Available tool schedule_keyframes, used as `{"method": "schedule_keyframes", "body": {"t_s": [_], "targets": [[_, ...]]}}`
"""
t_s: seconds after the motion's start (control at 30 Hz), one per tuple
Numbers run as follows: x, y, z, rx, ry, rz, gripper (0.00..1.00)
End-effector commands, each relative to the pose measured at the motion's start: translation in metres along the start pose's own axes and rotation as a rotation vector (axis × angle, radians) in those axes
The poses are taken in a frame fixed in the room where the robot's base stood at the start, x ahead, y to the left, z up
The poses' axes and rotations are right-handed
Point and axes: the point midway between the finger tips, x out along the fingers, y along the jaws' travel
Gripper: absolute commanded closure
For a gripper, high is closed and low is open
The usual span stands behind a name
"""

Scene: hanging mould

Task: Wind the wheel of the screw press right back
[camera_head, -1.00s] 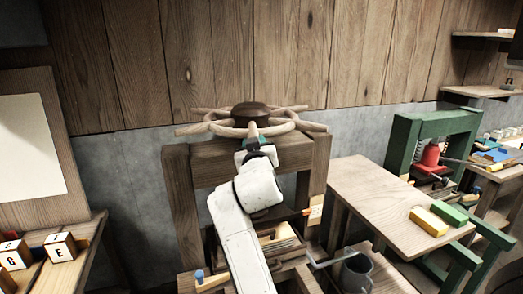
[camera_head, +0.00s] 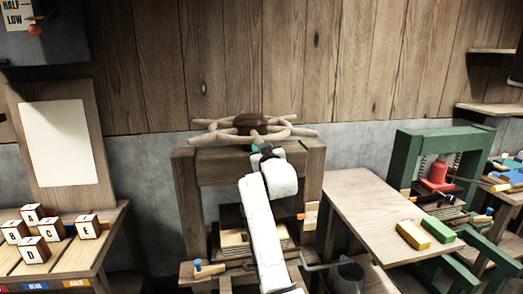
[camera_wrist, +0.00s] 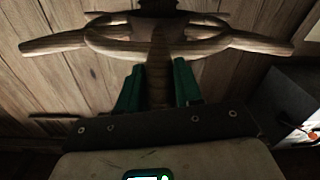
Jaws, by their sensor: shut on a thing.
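The wooden wheel (camera_head: 285,132) of the screw press lies flat on top of the press, with several handles sticking out of its rim and a dark brown hub (camera_head: 249,122) in the middle. The press (camera_head: 189,192) is a heavy brown wooden frame standing before the wall. My gripper (camera_head: 260,150) is at the near side of the wheel. In the wrist view the green fingers of my gripper (camera_wrist: 158,88) stand either side of one wheel handle (camera_wrist: 159,62), shut on it. The rim (camera_wrist: 205,47) crosses just beyond the fingers. My arm hides part of the press's middle.
A table (camera_head: 357,209) with a yellow block (camera_head: 413,235) and a green block (camera_head: 439,229) stands to the right, a green press frame (camera_head: 404,158) behind it. Lettered blocks (camera_head: 34,250) sit on a bench at left.

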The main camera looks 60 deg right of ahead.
Motion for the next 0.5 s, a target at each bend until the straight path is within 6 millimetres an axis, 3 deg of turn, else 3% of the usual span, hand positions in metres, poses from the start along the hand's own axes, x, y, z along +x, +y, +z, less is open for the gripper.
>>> {"method": "schedule_keyframes", "body": {"t_s": [0.03, 0.1, 0.13, 0.37, 0.5], "targets": [[0.0007, 0.0017, 0.0188, 0.000, -0.037, 0.000, 1.00], [0.0007, 0.0019, 0.0188, 0.000, -0.037, 0.001, 1.00], [0.0007, 0.0020, 0.0189, 0.000, -0.037, 0.001, 0.64], [0.0004, 0.0010, 0.0135, -0.001, -0.028, 0.000, 0.41], [0.0003, 0.0004, 0.0111, -0.001, -0.024, 0.000, 0.41]]}}
